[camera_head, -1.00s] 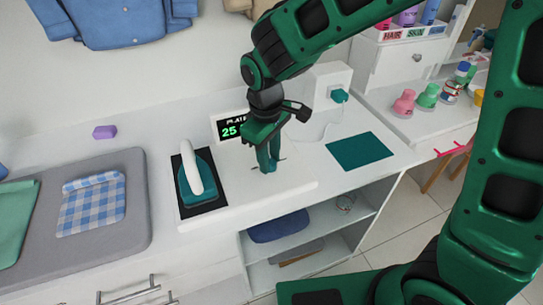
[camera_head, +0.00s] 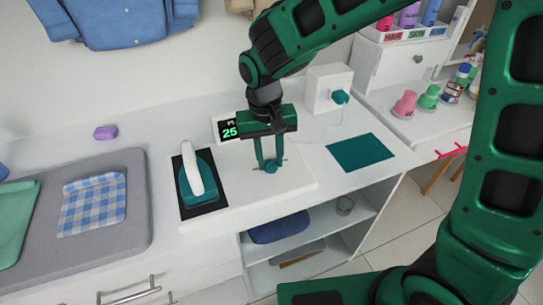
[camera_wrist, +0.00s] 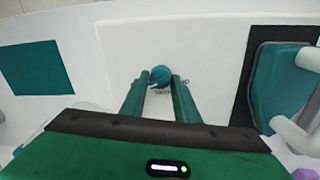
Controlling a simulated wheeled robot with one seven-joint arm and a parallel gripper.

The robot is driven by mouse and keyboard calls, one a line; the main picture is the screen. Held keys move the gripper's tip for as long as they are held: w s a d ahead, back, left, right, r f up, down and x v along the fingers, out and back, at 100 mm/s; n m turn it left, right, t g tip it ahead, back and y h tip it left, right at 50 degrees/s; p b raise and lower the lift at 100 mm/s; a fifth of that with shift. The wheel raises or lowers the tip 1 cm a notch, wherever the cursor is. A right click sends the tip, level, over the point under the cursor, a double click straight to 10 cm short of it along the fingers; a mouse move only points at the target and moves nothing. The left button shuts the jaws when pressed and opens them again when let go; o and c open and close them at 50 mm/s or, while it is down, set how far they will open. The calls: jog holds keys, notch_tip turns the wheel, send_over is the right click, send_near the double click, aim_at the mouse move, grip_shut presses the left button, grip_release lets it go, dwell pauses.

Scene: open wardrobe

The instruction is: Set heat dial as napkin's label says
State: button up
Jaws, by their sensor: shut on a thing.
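My gripper (camera_head: 269,160) points down at the white iron station, with its fingers shut on the teal heat dial (camera_head: 271,168). In the wrist view the round dial (camera_wrist: 160,75) shows between the fingertips, with small dark lettering beside it that is too small to read fully. The display (camera_head: 229,131) shows a green "25" and is partly hidden by my gripper. The blue-and-white checked napkin (camera_head: 92,204) lies on the grey ironing pad (camera_head: 136,200) at left. Its label cannot be read. The teal iron (camera_head: 197,182) rests on a black plate left of the dial.
A flat teal mat (camera_head: 361,152) lies right of the station. A white box with a teal knob (camera_head: 340,97) stands behind it. A purple block (camera_head: 105,132) lies at back left. Pink and green bottles (camera_head: 404,104) stand on the right shelf. A green cloth (camera_head: 14,215) lies at far left.

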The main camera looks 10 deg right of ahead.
aim_at(268, 162)
jog(key=shift+w+m, duration=0.1)
jog(key=shift+m, duration=0.2)
dwell(0.4)
jog(key=o, duration=1)
jog(key=r, duration=1)
jog(key=shift+a+r, duration=0.3)
jog(key=shift+r, duration=0.05)
